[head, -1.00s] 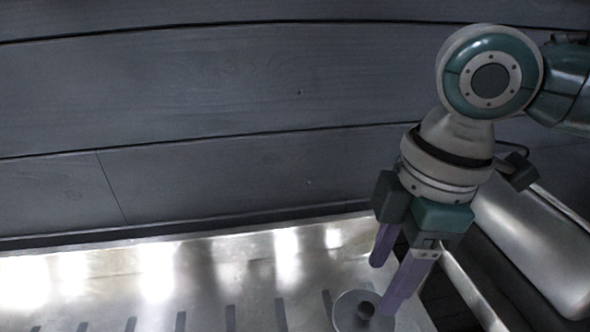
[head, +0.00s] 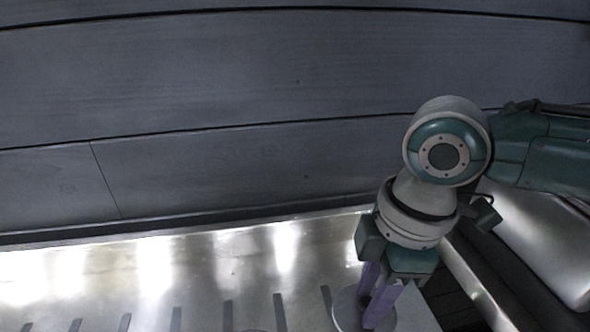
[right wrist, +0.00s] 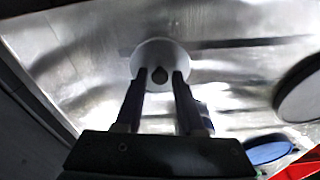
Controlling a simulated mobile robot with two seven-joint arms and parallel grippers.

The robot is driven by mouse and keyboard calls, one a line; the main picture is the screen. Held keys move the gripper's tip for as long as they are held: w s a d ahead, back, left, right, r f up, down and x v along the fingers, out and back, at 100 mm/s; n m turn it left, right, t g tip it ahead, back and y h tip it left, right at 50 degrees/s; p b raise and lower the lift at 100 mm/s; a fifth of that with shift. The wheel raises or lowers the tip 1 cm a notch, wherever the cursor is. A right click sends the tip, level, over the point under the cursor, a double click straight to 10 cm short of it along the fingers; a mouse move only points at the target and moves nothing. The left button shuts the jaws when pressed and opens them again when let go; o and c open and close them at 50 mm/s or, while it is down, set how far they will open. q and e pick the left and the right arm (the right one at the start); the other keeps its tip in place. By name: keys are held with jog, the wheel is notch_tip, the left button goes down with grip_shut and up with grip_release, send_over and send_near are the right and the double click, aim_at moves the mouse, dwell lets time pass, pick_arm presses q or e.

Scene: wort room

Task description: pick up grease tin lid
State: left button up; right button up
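The grease tin lid, a pale grey disc with a dark round knob, lies on the metal worktop at the bottom of the head view (head: 344,311). It also shows in the right wrist view (right wrist: 160,49). My right gripper (head: 368,306) points down over it, its purple fingers hiding the knob in the head view. In the right wrist view my right gripper (right wrist: 158,77) is open, one finger on each side of the knob, with a small gap visible around it. My left gripper is out of view.
The slotted metal worktop (head: 200,275) meets a dark plank wall (head: 200,170) behind. A rounded metal vessel (head: 545,240) stands right of the worktop.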

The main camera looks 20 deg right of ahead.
grip_shut()
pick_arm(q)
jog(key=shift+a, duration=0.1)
pick_arm(e)
jog(key=shift+r, duration=0.1)
